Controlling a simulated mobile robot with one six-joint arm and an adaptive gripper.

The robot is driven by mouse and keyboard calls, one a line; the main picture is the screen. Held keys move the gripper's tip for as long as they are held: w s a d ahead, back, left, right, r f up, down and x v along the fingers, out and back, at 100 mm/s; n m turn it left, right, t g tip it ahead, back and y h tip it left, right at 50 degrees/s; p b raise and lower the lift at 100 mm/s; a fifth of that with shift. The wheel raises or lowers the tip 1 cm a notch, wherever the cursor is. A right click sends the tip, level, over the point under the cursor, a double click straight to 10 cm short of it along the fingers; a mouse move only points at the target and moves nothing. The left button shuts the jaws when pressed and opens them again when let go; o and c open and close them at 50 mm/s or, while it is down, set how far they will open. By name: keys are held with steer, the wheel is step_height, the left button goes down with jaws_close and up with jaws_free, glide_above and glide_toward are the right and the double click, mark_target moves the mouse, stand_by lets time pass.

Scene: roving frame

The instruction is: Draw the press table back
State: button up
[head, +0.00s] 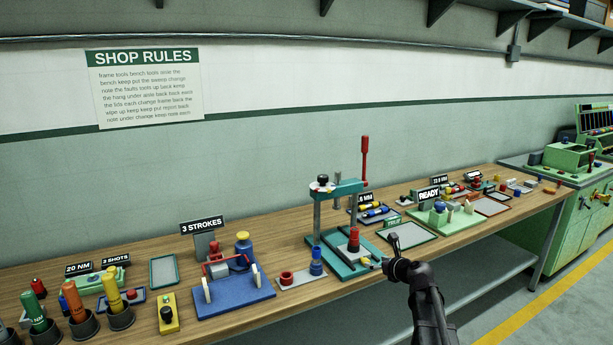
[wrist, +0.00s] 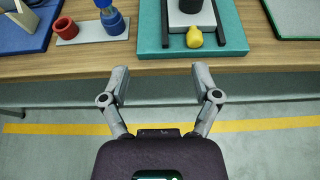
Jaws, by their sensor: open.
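The press has a teal base and top with a raised red lever (head: 364,158). In the wrist view its teal base (wrist: 237,40) carries two dark rails, and the light grey press table (wrist: 188,19) sits between them with a dark round piece on it. A yellow knob (wrist: 194,37) is at the table's front edge. My gripper (wrist: 160,70) is open and empty, its fingers short of the bench edge. The knob lies beyond the fingertips, nearer the right finger. In the head view my gripper (head: 390,254) is at the press's front right.
A small plate with a red cup (wrist: 65,27) and a blue piece (wrist: 112,21) lies left of the press. A blue fixture (head: 235,297) is farther left. A green-edged tray (head: 408,236) lies to the right. The floor before the bench is clear.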

steer(key=s+a+f+n+g+h+b, duration=0.1)
steer(key=s+a+f+n+g+b, duration=0.25)
steer(key=s+f+n, duration=0.4)
steer(key=s+a+f+n+g+b, duration=0.2)
steer(key=s+a+f+n+g, duration=0.15)
steer(key=s+f+n, duration=0.45)
steer(key=s+d+f+n+g+h+b, duration=0.1)
steer(key=s+f+n+g+h+b, duration=0.15)
steer(key=s+n, duration=0.5)
steer(key=s+f+n+g+h+b, duration=0.2)
steer(key=s+f+n+g+h, duration=0.15)
steer(key=s+n, duration=0.4)
step_height(320, 180, up, 12)
steer(key=p, duration=1.2)
steer(key=shift+s+d+r+t+y, duration=0.15)
steer(key=shift+s+d+t+y, duration=0.1)
steer(key=shift+t+y, duration=0.15)
